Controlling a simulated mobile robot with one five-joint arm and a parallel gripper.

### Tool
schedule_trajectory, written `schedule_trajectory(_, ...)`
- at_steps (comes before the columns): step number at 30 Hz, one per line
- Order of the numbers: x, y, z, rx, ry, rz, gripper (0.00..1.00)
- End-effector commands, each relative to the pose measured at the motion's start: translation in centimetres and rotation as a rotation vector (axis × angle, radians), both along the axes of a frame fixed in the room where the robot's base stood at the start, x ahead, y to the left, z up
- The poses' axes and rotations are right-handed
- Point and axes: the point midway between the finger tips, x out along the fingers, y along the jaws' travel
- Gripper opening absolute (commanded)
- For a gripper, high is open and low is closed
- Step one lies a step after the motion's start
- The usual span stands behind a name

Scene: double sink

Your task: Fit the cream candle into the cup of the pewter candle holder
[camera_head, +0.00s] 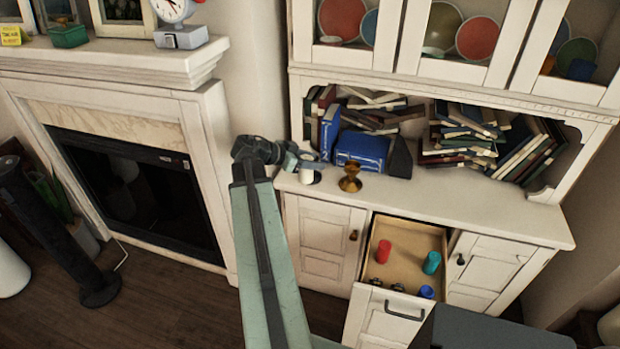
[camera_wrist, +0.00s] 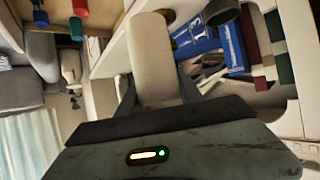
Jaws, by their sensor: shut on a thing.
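The cream candle (camera_wrist: 152,50) is a thick pale cylinder held between the two fingers of my gripper (camera_wrist: 160,95) in the wrist view. In the head view the pale candle (camera_head: 306,170) shows at my gripper (camera_head: 308,160), over the left part of the cabinet top. A brass-coloured candle holder (camera_head: 350,179) stands on the cabinet top, just right of my gripper and apart from the candle. I cannot make out a clearly pewter one in the head view. A dark grey hollow round thing (camera_wrist: 222,12) shows beyond the candle in the wrist view; I cannot tell whether it is the holder.
Blue books (camera_head: 362,151) stand close behind the holder, with more books along the shelf. An open drawer (camera_head: 405,262) below holds red (camera_head: 384,250), teal (camera_head: 431,263) and blue (camera_head: 426,292) cylinders. The right of the cabinet top (camera_head: 470,200) is clear. A fireplace (camera_head: 140,190) stands left.

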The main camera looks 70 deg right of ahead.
Motion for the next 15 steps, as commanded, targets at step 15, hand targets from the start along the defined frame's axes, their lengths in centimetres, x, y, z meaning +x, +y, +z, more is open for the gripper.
schedule_trajectory(15,3.1,-11.0,-1.1,0.0,0.0,-0.001,0.0)
